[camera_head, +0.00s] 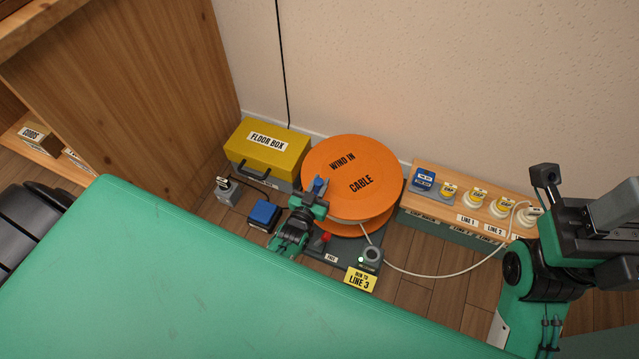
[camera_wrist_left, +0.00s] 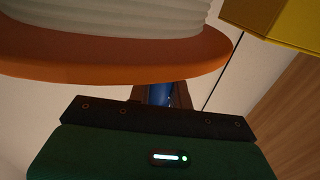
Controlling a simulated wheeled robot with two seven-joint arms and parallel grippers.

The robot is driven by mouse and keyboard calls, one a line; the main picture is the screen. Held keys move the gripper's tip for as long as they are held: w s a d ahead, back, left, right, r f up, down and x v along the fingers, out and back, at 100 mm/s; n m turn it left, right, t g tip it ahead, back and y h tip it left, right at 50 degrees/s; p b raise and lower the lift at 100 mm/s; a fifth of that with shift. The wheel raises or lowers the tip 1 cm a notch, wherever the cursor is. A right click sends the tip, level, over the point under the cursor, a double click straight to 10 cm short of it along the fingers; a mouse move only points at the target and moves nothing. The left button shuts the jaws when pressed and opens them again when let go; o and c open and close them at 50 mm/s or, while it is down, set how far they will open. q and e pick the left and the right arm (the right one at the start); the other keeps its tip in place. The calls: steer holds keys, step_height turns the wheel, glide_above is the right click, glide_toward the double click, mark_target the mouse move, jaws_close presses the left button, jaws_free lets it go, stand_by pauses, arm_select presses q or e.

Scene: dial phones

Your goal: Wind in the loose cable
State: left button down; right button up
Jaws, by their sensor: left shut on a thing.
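The orange cable reel (camera_head: 352,160), marked "WIND IN CABLE", stands on a dark base by the wall. My left gripper (camera_head: 317,190) is at the reel's left edge, shut on its blue crank handle (camera_head: 319,184). The handle (camera_wrist_left: 158,95) also shows beyond my gripper body in the left wrist view, below the reel's orange flange (camera_wrist_left: 120,72). The pale loose cable (camera_head: 430,275) runs from the reel past a grey guide (camera_head: 370,255) with a green light, then curves along the floor up to the line sockets. My right arm is at the right; its fingertips are not clear.
A yellow floor box (camera_head: 267,150) and a blue-topped block (camera_head: 264,214) stand left of the reel. A wooden socket bench (camera_head: 430,200) with several capped sockets is at the right. A yellow "LINE 3" sign (camera_head: 360,280) is in front. A green surface (camera_head: 200,290) fills the foreground.

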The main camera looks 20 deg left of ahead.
arm_select(q)
steer(key=shift+s+a+f, duration=0.25)
steer(key=shift+f, duration=0.05)
stand_by(0.5)
steer(key=c, duration=1.3)
jaws_free()
steer(key=shift+d+r, duration=0.1)
steer(key=shift+r, duration=0.05)
steer(key=shift+w, duration=0.1)
